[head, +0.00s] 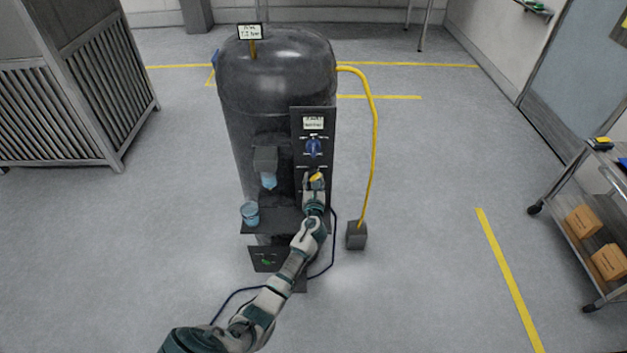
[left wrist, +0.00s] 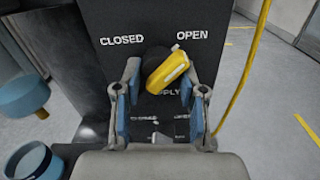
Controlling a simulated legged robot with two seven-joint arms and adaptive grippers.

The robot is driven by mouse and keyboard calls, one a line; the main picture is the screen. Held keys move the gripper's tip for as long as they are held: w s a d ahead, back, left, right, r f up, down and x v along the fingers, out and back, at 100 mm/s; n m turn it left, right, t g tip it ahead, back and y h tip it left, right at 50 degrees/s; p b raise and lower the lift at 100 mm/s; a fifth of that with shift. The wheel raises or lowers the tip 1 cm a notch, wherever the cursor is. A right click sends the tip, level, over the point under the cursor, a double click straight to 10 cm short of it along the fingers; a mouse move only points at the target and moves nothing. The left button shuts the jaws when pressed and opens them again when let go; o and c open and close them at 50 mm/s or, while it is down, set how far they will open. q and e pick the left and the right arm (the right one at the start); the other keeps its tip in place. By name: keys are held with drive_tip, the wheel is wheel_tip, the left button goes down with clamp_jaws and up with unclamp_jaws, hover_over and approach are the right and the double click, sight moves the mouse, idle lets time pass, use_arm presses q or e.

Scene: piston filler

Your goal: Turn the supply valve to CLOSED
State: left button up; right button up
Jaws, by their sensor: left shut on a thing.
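The supply valve's yellow handle (left wrist: 167,72) is on the dark panel (left wrist: 118,20) in the left wrist view, between the words CLOSED on the left and OPEN on the right. It is tilted, with its upper right end toward OPEN. In the head view the handle (head: 316,177) is small, on the lower part of the panel on the black tank. My left gripper (left wrist: 160,100) is shut on the handle, one finger at each side of it. The exact contact of the pads is hard to see. My left gripper (head: 314,188) hides the lower panel in the head view. My right gripper is not in view.
A blue knob (head: 313,148) sits above the valve. A nozzle (head: 268,165) and a blue cup (head: 250,213) on a shelf are left of it. A yellow hose (head: 374,130) runs down at the right.

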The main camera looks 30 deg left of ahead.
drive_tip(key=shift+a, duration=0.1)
use_arm(q)
drive_tip(key=n, duration=0.3)
drive_tip(key=shift+d+b, duration=0.1)
drive_tip(key=shift+b, duration=0.3)
drive_tip(key=n+b, duration=0.1)
drive_tip(key=n, duration=0.2)
drive_tip(key=shift+f+n, duration=0.1)
drive_tip(key=shift+n, duration=0.2)
drive_tip(key=n+b, duration=0.1)
drive_tip(key=n, duration=0.3)
drive_tip(key=shift+n+b, duration=0.3)
drive_tip(key=shift+b, duration=0.05)
drive_tip(key=n+b, duration=0.1)
drive_tip(key=n, duration=0.3)
drive_tip(key=shift+n+b, duration=0.4)
drive_tip(key=shift+n, duration=0.3)
drive_tip(key=shift+n+b, duration=0.35)
drive_tip(key=shift+n, duration=0.45)
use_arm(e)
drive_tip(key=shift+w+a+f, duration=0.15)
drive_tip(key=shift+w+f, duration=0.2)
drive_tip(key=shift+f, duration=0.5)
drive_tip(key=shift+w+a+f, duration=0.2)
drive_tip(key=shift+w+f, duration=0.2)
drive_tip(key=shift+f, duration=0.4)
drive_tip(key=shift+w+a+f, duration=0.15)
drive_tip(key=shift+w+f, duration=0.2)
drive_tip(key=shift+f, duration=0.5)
